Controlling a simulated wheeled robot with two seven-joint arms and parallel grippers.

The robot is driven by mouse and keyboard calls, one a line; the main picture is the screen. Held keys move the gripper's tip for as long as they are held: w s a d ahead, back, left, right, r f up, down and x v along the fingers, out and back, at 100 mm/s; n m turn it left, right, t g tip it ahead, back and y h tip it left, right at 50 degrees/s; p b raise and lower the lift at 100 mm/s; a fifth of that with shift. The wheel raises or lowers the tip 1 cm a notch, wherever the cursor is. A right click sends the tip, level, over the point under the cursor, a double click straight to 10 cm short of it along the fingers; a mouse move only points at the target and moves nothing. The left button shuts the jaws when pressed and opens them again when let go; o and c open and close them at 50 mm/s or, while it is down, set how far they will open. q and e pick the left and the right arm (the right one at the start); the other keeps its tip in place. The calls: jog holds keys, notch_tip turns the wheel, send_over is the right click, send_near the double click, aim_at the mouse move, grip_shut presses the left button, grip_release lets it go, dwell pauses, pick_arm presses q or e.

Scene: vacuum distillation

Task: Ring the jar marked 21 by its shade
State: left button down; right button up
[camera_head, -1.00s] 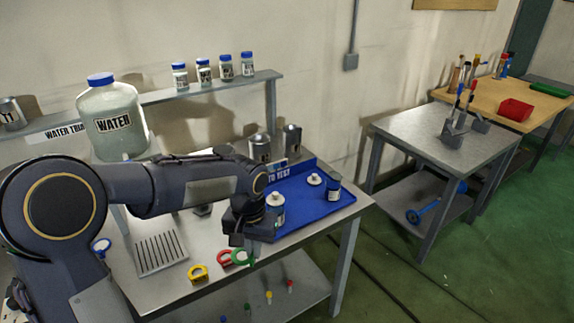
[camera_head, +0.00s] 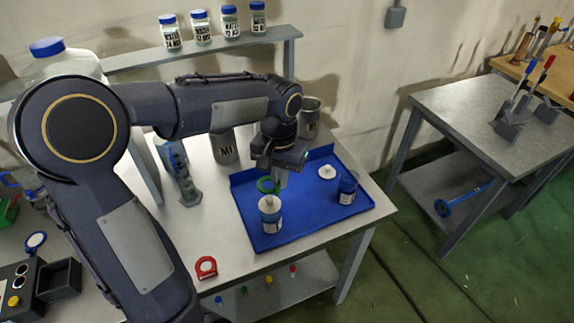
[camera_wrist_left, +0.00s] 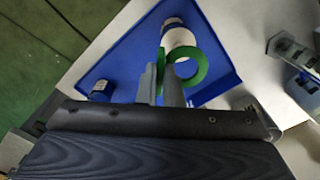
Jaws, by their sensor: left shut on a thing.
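My left gripper (camera_head: 280,178) is shut on a green ring (camera_head: 266,185), above the blue tray (camera_head: 300,232). In the left wrist view the green ring (camera_wrist_left: 190,68) hangs from the fingertips (camera_wrist_left: 161,78) beside a white jar (camera_wrist_left: 180,38). In the head view this pale jar (camera_head: 270,216), with a white top, stands upright below the ring, which is not around it. A dark blue jar (camera_head: 347,189) stands at the tray's right. Jar numbers are too small to read. My right gripper is not in view.
A white lid-like piece (camera_head: 327,172) lies on the tray. Metal cups (camera_head: 224,148) stand behind. Several blue-capped jars (camera_head: 229,22) line the shelf. A grey-blue fixture (camera_head: 178,175) stands left of the tray. Bare table lies around the red ring.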

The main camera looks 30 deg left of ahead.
pick_arm(q)
jog(key=shift+f+b, duration=1.55)
jog(key=shift+f, duration=0.35)
jog(key=shift+f+b, duration=1)
jog(key=shift+f, duration=0.4)
jog(key=c, duration=1.5)
grip_release()
notch_tip(320, 180, up, 8)
jog(key=shift+f, duration=0.1)
